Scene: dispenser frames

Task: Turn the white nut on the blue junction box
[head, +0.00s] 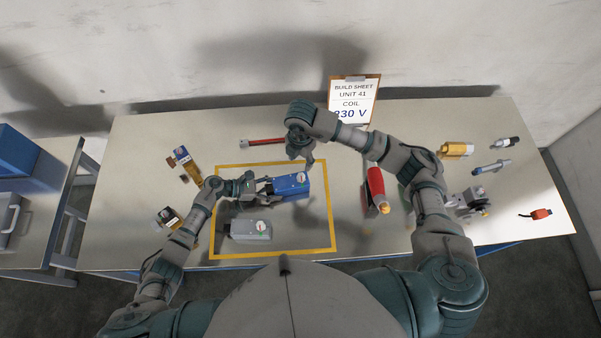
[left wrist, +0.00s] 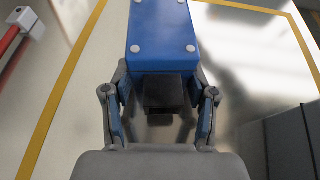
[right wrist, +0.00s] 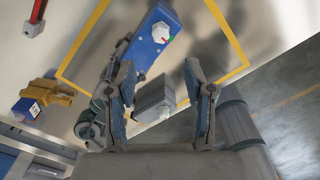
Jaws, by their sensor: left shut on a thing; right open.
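The blue junction box (head: 291,187) lies inside the yellow outline on the table. Its white nut (right wrist: 162,33) sits on the far end of its top in the right wrist view. My left gripper (head: 266,188) is shut on the box's left end; in the left wrist view its fingers flank a dark block (left wrist: 163,90) at the end of the blue box (left wrist: 162,35). My right gripper (head: 303,160) is open and empty, above and just behind the box. In the right wrist view the space between its fingers (right wrist: 160,75) shows the grey box beyond.
A grey box (head: 250,229) lies in front of the blue one, inside the yellow outline (head: 272,254). The build sheet (head: 353,99) stands at the back edge.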

